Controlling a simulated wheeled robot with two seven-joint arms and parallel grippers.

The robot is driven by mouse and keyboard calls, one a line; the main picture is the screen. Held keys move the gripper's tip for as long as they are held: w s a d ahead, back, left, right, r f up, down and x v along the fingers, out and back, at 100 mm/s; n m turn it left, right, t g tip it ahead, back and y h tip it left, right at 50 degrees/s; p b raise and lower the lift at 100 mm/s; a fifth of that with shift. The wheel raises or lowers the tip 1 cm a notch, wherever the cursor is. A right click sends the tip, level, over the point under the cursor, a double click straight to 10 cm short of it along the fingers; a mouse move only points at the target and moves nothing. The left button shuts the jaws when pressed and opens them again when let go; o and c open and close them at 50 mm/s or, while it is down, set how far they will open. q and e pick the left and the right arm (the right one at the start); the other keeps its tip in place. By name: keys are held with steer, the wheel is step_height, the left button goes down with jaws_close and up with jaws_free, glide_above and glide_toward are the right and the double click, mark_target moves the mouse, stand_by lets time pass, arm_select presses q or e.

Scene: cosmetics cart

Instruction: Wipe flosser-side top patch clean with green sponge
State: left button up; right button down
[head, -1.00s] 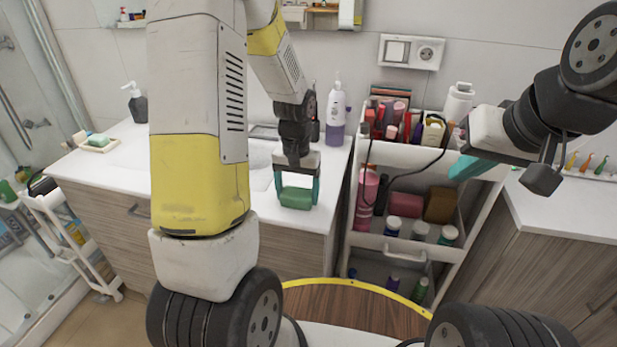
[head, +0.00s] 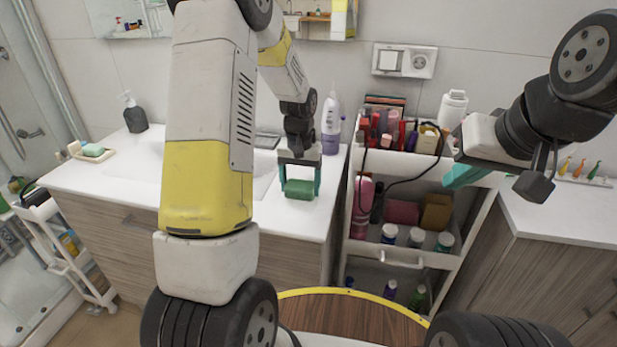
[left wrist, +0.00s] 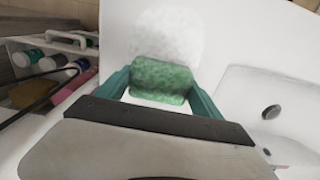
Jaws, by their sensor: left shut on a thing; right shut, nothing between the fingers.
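The green sponge (head: 299,188) is held in my left gripper (head: 300,185), which is shut on it from both sides, over the white counter (head: 100,180) right of the sink. In the left wrist view the sponge (left wrist: 162,80) lies at the edge of a pale, speckled patch (left wrist: 167,32) on the counter and covers part of it. I cannot tell how firmly it touches. A purple and white bottle-shaped thing (head: 331,125), perhaps the flosser, stands behind the gripper. My right gripper (head: 462,176) is shut and empty in front of the cart's top tray.
The white cart (head: 455,262) with bottles and boxes stands right of the counter. A black cable hangs over its top. A dark soap dispenser (head: 135,113) and a soap dish (head: 92,151) stand on the counter's left. Another counter (head: 560,212) is at the right.

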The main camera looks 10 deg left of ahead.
arm_select(q)
steer(key=shift+w+f, duration=0.1)
steer(key=shift+w, duration=0.2)
steer(key=shift+s+a+r, duration=0.1)
steer(key=shift+s, duration=2.1)
steer(key=shift+s+a+r, duration=0.1)
steer(key=shift+s, duration=2.05)
step_height(320, 180, up, 7)
